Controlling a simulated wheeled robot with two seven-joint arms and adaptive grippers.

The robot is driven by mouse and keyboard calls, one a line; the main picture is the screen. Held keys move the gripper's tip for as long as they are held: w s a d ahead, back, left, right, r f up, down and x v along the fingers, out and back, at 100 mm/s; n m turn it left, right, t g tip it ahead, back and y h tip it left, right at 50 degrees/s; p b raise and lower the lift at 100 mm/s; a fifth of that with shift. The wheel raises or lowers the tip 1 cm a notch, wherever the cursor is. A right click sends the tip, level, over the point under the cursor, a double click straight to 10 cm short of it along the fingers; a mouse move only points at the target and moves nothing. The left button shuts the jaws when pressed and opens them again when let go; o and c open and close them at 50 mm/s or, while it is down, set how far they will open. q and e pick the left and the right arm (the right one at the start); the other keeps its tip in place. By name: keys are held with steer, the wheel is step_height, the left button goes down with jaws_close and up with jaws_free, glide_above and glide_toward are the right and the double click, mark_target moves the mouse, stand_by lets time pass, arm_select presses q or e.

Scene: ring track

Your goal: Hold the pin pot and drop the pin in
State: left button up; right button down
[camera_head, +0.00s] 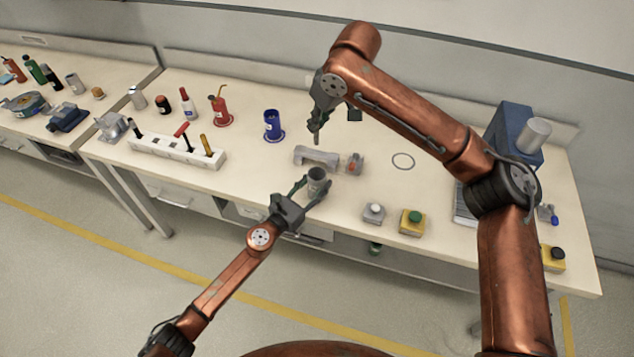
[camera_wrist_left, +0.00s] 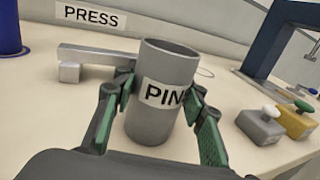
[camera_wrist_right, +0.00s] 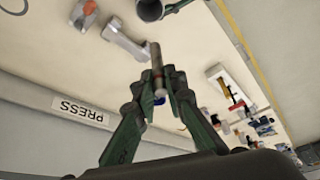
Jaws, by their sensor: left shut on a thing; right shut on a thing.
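The pin pot (camera_head: 317,181) is a grey open-topped cylinder with a "PIN" label, and it also shows in the left wrist view (camera_wrist_left: 160,112). My left gripper (camera_head: 311,191) is shut on it, one green finger on each side, near the front edge of the bench. The pot looks upright. My right gripper (camera_head: 318,122) is above the bench, behind and higher than the pot. It is shut on the pin (camera_wrist_right: 157,68), a thin grey-brown rod that sticks out past the fingertips in the right wrist view. Whether the pot holds anything is hidden.
A grey bar-shaped block (camera_head: 317,157) lies just behind the pot. A blue cup (camera_head: 272,126) stands left of it. A white rack with tools (camera_head: 175,150) is further left. Button boxes (camera_head: 412,222) stand at the right. A thin ring (camera_head: 402,161) marks bare bench.

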steer(key=shift+f, duration=0.1)
step_height(320, 180, down, 13)
stand_by(1.6)
steer(key=c, duration=1.9)
jaws_free()
steer(key=v, duration=1.2)
steer(key=shift+w, duration=0.1)
arm_select(q)
steer(key=o, duration=1.2)
